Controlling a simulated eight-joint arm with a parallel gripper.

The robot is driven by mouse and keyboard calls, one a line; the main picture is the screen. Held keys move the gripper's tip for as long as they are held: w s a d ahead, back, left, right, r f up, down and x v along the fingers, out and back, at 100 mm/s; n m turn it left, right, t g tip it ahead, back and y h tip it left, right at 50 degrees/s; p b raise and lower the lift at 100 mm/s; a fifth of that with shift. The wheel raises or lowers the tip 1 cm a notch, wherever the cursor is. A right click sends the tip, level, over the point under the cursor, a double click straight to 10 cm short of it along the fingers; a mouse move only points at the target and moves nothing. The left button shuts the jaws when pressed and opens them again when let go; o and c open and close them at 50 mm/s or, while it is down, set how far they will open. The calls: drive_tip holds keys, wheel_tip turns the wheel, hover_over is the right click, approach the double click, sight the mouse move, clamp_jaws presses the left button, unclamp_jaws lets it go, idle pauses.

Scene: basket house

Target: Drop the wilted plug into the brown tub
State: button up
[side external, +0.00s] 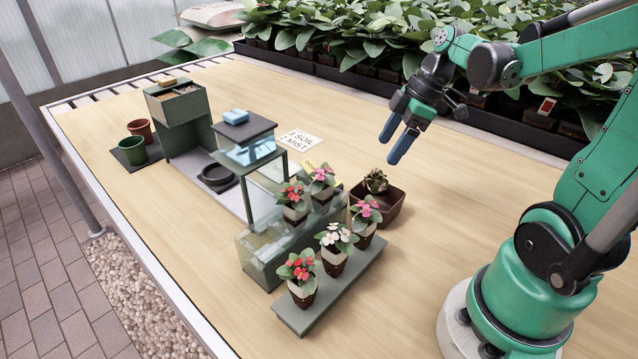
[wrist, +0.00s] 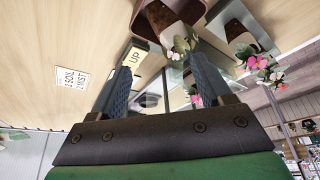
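The brown tub (side external: 392,217) stands on the table right of the flower rack in the side view. A drooping, brownish-green plant (side external: 376,181), which looks like the wilted plug, shows at its back rim and appears to be inside it. Whether it rests on the bottom is hidden. A brown container at the top of the wrist view looks like the same tub (wrist: 149,18). My gripper (side external: 398,143) is open and empty, pointing down above the table behind the tub, apart from tub and plant. In the wrist view its two fingers (wrist: 165,88) are spread with nothing between them.
Dense plant trays (side external: 400,84) line the back. The table between tub and trays is clear.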

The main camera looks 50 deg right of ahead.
drive_tip(key=shift+r, duration=0.1)
drive_tip(key=shift+v, duration=2.75)
drive_tip(key=a+m, duration=0.1)
drive_tip(key=a, duration=0.1)
drive_tip(key=w+a+f+m+h, duration=0.1)
drive_tip(key=a+m+h, duration=0.1)
drive_tip(key=a, duration=0.1)
drive_tip(key=shift+w+a+f, duration=0.2)
drive_tip(key=shift+a+f, duration=0.15)
drive_tip(key=shift+f, duration=0.05)
drive_tip(key=a+f+m+t+h, duration=0.1)
drive_tip(key=a+f+m+t, duration=0.1)
drive_tip(key=a+m, duration=0.3)
drive_tip(key=shift+w+a+m+t, duration=0.4)
drive_tip(key=shift+a+t, duration=0.5)
drive_tip(key=shift+a, duration=0.65)
